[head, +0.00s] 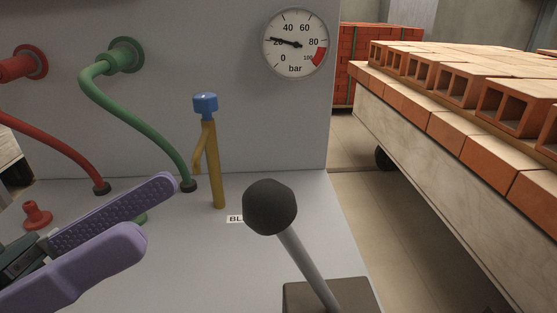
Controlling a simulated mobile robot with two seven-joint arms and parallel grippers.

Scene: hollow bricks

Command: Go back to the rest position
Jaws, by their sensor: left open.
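My left gripper (142,213) comes in from the lower left with two purple fingers. The fingers are apart and nothing is between them that I can make out. It is over the grey panel, left of the black-knobbed lever (270,207) and apart from it. The lever leans, with its grey rod rising from a dark base at the bottom of the view. My right gripper is not in view.
A yellow post with a blue cap (205,104) stands on the panel. A green hose (130,112) and a red hose (58,138) run from the wall. A gauge (296,43) reads about 20 bar. A cart with hollow bricks (513,104) stands at right, beyond bare floor.

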